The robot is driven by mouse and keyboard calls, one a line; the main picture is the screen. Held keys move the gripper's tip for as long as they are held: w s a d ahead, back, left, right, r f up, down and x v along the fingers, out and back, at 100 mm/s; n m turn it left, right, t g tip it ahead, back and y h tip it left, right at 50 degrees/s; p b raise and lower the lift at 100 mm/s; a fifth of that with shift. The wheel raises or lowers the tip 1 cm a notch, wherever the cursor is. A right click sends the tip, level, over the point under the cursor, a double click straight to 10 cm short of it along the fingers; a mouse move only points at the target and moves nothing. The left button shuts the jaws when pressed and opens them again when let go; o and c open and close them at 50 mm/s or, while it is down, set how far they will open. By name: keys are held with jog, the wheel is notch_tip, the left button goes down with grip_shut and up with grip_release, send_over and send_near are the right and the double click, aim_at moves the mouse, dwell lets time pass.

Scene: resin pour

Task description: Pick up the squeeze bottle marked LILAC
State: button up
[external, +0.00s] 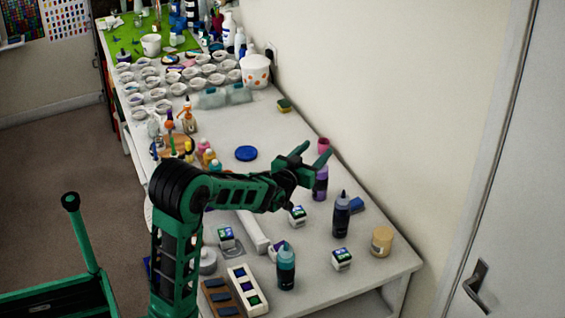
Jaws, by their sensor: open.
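No LILAC lettering can be read at this size. A purple squeeze bottle (320,189) stands upright on the white table, its upper part hidden behind my gripper. A dark navy bottle (341,219) with a dark nozzle stands to its right and nearer. A teal bottle (286,270) stands near the table's front. My gripper (316,149) is open, with its fingers pointing right and up. In the picture it overlaps the top of the purple bottle. I see nothing between the fingers, and I cannot tell the distance to the bottle.
A pink cup (323,146) shows by the fingertips. Small label-topped pots (341,260), a tan jar (381,242) and a blue item (356,205) surround the bottles. A blue disc (246,153) lies further back. The wall closes off the table's right side. Many white cups (208,69) fill the far end.

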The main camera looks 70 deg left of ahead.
notch_tip(320, 180, down, 2)
jog(key=s+a+y, duration=0.1)
jog(key=a, duration=0.1)
send_near(321, 176)
jog(key=w+a+r, duration=0.3)
jog(key=a, duration=0.1)
jog(key=shift+r+x, duration=0.25)
jog(key=shift+x, duration=1.6)
jog(key=shift+r+x, duration=0.2)
jog(key=shift+x, duration=1.65)
jog(key=shift+w+d, duration=0.1)
jog(key=shift+d, duration=0.05)
grip_shut()
jog(key=shift+r, duration=0.1)
